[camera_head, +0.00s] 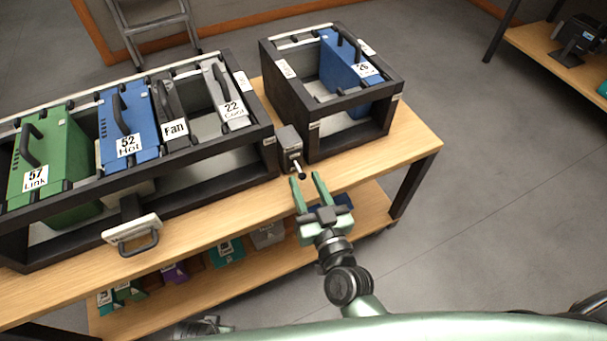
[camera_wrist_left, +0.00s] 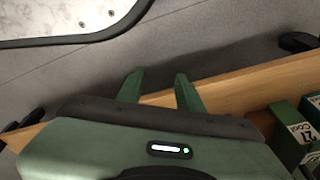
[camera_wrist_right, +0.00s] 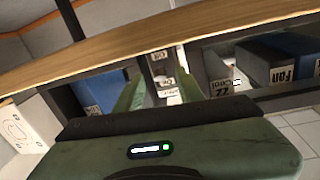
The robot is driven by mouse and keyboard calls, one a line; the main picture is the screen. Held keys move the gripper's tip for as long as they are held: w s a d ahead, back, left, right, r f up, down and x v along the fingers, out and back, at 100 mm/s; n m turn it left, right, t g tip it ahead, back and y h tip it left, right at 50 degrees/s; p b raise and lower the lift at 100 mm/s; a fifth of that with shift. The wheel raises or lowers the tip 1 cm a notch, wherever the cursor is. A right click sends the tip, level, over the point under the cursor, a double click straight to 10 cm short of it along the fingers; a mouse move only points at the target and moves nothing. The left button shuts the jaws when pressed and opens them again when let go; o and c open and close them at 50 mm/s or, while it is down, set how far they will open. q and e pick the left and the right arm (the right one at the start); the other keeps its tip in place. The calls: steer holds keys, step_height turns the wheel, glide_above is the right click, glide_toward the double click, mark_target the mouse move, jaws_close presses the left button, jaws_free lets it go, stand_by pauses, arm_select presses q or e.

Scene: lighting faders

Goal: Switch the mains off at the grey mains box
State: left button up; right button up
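The small grey mains box (camera_head: 289,141) stands on the bench top between the two black racks. A short lever with a pale tip (camera_head: 301,169) sticks out of its front. My right gripper (camera_head: 308,179) is open and empty just in front of the box, its fingertips close to the lever tip. I cannot tell if they touch.
The left rack (camera_head: 225,170) holds green, blue, dark and grey modules. The right rack (camera_head: 312,97) holds a blue module (camera_head: 346,62). A pale handled piece (camera_head: 132,231) juts out at the left rack's front. Several coloured modules lie on the lower shelf (camera_head: 290,262). Floor at right is clear.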

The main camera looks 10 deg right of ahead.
mark_target(299, 170)
arm_select(q)
steer(key=shift+w+r, duration=0.2)
steer(key=shift+r, duration=0.1)
arm_select(e)
steer(key=shift+x, duration=1.25)
jaws_close()
steer(key=shift+f, duration=0.1)
steer(key=t+b, duration=0.1)
steer(key=b, duration=0.2)
steer(key=shift+w+f+b, duration=0.1)
steer(key=shift+f+b, duration=0.2)
steer(key=shift+b, duration=0.05)
steer(key=t+b, duration=0.1)
steer(key=b, duration=0.2)
steer(key=shift+f+t+y+b, duration=0.2)
steer(key=shift+t+y+b, duration=0.1)
steer(key=shift+t, duration=0.1)
steer(key=shift+r, duration=0.1)
arm_select(q)
step_height(299, 170, up, 20)
steer(key=w+t, duration=0.1)
steer(key=w, duration=0.1)
